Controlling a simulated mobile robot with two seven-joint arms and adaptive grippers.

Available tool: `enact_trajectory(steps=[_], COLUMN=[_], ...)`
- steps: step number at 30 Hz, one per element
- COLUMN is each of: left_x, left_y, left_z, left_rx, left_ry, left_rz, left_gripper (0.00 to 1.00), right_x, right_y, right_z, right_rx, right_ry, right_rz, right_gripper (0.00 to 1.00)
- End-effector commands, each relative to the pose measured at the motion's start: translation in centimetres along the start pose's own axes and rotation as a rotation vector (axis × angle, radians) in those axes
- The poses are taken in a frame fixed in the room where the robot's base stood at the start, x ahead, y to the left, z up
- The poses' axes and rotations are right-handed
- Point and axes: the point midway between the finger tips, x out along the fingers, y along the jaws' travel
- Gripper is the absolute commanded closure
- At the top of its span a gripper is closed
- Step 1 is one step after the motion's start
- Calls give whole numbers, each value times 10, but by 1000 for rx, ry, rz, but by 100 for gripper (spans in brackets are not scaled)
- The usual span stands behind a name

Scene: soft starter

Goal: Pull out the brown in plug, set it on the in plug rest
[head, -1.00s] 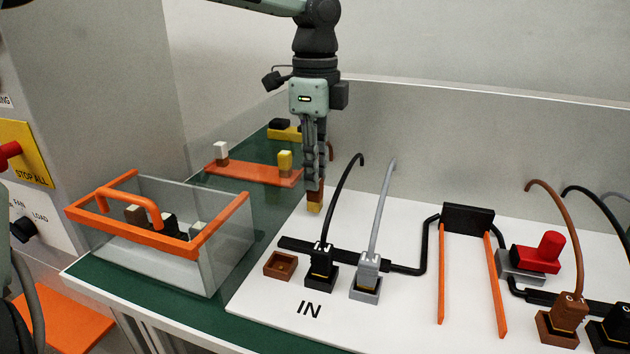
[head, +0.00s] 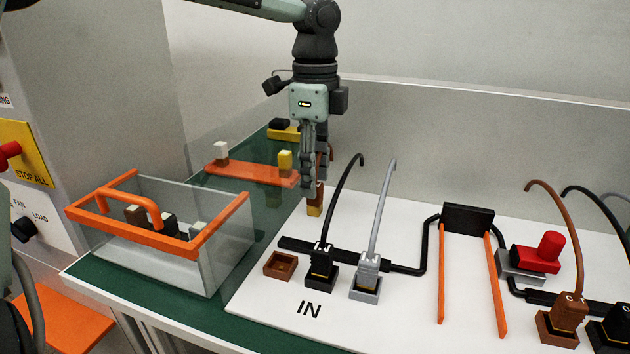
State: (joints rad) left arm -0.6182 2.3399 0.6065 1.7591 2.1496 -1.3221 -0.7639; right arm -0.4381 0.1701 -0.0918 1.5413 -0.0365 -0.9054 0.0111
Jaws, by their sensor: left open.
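The brown in plug (head: 315,196), with a yellow lower part, stands upright at the back left of the white board (head: 390,312). My left gripper (head: 314,178) points down over it, open, with fingers apart at the plug's top. A bit of brown cable shows behind the fingers. I cannot make out an in plug rest under the plug. The brown socket (head: 280,264) in the IN row is empty. A black plug (head: 322,262) and a grey plug (head: 368,267) sit in their sockets beside it. My right gripper is not in view.
A clear bin with an orange rim (head: 222,220) stands left. An orange strip (head: 250,173) with small blocks lies behind it. Orange rails (head: 497,285), a red handle (head: 545,255) and a second brown plug (head: 568,312) are at right. The board's front middle is clear.

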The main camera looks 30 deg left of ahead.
Motion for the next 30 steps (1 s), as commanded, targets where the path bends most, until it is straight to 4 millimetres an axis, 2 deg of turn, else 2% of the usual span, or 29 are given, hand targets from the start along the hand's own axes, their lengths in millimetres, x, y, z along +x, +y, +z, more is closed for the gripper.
enact_trajectory(steps=[5, 8, 15, 21, 25, 30], left_x=[-4, -17, -68, -103, -115, -120], left_y=[0, -1, -1, -1, 0, 0], left_z=[0, 0, -1, 0, 0, 0], left_rx=[0, -1, 0, 0, 0, 0], left_ry=[1, 1, 1, 0, -1, 0], left_rz=[-1, -3, -5, -3, -1, 0], left_gripper=[56, 56, 56, 56, 56, 56], right_x=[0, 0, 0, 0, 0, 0], right_y=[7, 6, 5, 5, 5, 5], right_z=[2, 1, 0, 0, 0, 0], right_rx=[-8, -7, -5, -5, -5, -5], right_ry=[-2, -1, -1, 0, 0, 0], right_rz=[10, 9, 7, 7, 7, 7], right_gripper=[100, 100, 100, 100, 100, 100])
